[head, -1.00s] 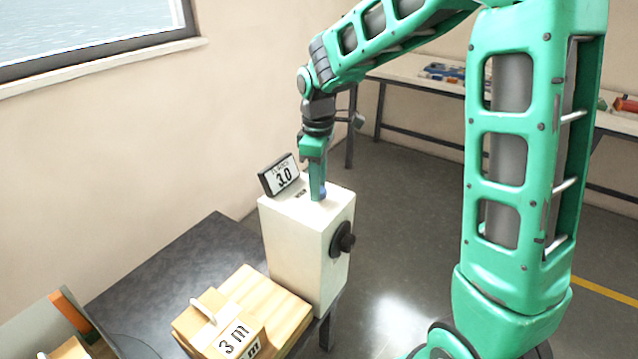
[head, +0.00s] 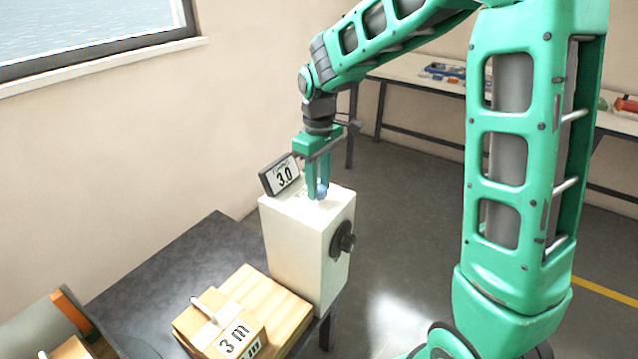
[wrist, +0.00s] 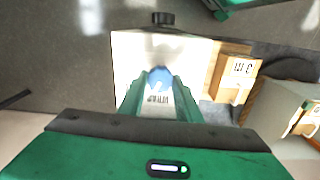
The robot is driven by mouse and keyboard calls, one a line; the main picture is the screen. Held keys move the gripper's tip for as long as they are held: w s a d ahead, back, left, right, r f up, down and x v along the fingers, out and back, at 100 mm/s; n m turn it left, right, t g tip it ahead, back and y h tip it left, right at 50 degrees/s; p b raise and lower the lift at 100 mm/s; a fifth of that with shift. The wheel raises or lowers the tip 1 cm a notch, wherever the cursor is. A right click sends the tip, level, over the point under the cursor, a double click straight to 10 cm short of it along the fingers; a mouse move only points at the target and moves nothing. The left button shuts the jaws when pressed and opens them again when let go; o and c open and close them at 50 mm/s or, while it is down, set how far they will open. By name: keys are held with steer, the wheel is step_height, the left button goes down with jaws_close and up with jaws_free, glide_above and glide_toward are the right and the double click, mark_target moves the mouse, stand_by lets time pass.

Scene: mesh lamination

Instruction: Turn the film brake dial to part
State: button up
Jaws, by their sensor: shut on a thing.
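The blue dial (head: 321,192) is on top of the white box (head: 300,243). It also shows in the wrist view (wrist: 160,78), with a pale pointer mark and printed lettering on the box beside it. The lettering is too small to read surely. My gripper (head: 318,194) points straight down over the box. Its two green fingers are shut on the dial, one on each side, as the wrist view shows (wrist: 159,92).
A black knob (head: 343,240) sticks out of the box's right side. Wooden blocks (head: 243,312) marked "3 m" lie in front of the box on the dark table (head: 165,272). A bench (head: 410,72) runs along the back wall.

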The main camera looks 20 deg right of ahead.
mark_target(319, 187)
steer(key=m, duration=0.4)
steer(key=shift+w+d+r+m, duration=0.15)
steer(key=shift+w+d+m, duration=0.05)
steer(key=shift+w+m, duration=0.1)
steer(key=shift+m, duration=1.5)
steer(key=shift+a, duration=0.1)
steer(key=o, duration=1)
steer(key=shift+s, duration=0.1)
steer(key=shift+o, duration=0.2)
steer(key=shift+s, duration=0.1)
step_height(319, 187, up, 10)
steer(key=shift+r, duration=0.25)
